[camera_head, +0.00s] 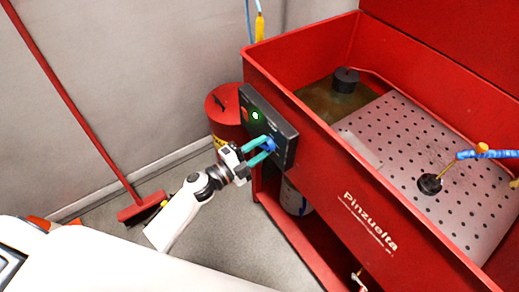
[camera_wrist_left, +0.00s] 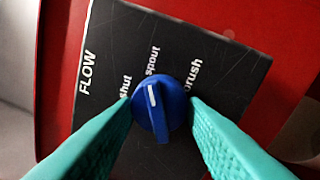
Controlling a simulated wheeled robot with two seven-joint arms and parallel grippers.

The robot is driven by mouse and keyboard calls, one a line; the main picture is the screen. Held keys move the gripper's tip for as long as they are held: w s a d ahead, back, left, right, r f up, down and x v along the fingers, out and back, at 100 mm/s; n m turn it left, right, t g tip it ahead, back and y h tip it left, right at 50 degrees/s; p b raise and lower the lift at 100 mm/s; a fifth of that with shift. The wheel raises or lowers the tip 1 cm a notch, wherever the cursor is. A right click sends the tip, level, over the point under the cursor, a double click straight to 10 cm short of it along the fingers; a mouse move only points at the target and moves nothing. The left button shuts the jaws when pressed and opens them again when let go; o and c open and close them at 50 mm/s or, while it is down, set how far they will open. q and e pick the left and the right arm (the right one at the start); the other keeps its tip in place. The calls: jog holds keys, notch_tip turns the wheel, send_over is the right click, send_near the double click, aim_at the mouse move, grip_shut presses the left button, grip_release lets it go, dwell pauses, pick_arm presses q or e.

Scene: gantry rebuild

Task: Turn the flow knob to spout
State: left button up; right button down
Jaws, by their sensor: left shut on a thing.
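The blue flow knob (camera_wrist_left: 160,112) sits on a dark panel (camera_wrist_left: 225,72) marked FLOW, with the labels shut, spout and brush around it. Its white pointer line points up in the left wrist view, roughly at the word spout. My left gripper (camera_head: 268,145) has its teal fingers on both sides of the knob, shut on it; the fingers also show in the left wrist view (camera_wrist_left: 160,105). In the head view the fingers partly hide the knob (camera_head: 271,145). My right gripper is in no view.
The panel is on the end of a red Pinzuelta wash basin (camera_head: 345,185) with a perforated tray (camera_head: 400,150). A red drum (camera_head: 223,103) stands behind the panel. A red broom (camera_head: 140,207) leans on the wall at left. A blue hose (camera_head: 490,154) is at the right.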

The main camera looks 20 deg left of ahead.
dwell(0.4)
pick_arm(q)
jog(key=o, duration=1)
jog(key=b+v, duration=0.1)
jog(key=v, duration=1.1)
jog(key=shift+f, duration=0.1)
